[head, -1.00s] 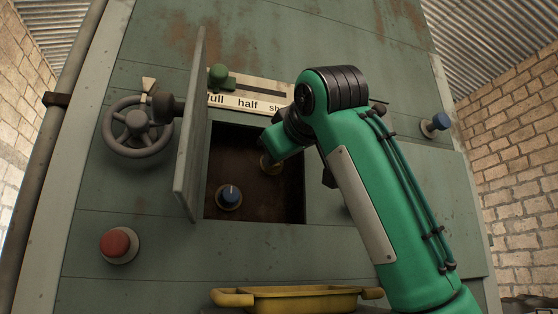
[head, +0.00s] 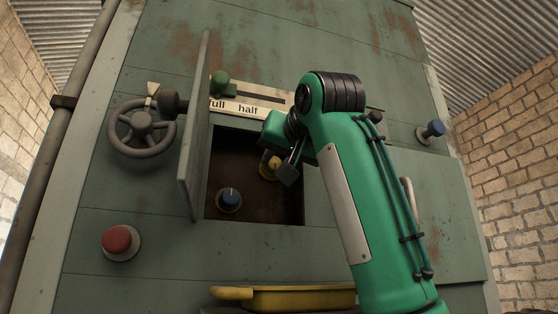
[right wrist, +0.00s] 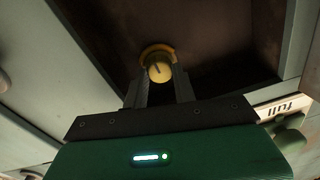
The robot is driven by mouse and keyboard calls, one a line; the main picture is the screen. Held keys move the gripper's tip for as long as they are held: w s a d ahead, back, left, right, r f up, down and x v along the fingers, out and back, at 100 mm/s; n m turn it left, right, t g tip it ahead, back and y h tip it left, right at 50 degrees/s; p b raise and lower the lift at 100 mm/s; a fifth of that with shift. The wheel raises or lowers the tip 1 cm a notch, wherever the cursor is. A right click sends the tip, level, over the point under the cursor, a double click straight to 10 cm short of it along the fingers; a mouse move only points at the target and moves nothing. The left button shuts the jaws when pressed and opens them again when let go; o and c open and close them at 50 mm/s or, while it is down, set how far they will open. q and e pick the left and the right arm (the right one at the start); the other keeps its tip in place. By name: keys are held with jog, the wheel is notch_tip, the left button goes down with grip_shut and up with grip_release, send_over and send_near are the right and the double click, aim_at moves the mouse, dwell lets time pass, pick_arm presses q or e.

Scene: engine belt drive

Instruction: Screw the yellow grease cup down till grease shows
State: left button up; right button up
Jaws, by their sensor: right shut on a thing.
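The yellow grease cup (head: 275,162) sits on the back wall of the open recess, at its upper right. It also shows in the right wrist view (right wrist: 160,70), with a dark mark on its face and a yellow ring around its base. My right gripper (right wrist: 160,80) is shut on the cup, one finger on each side. In the head view the gripper (head: 281,166) reaches in from the upper right and partly covers the cup. I cannot tell whether any grease shows. My left gripper is not in view.
A blue knob (head: 229,200) sits lower left in the recess. The open door (head: 195,130) stands out at the recess's left edge. A green slider knob (head: 221,84) is above, a handwheel (head: 142,128) and red button (head: 120,242) left, a yellow tray (head: 290,299) below.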

jog(key=shift+f+m, duration=0.1)
jog(key=shift+m, duration=0.2)
dwell(0.4)
jog(key=o, duration=1)
jog(key=shift+w, duration=0.1)
jog(key=b+v, duration=0.6)
jog(key=v, duration=0.7)
jog(key=shift+s, duration=0.4)
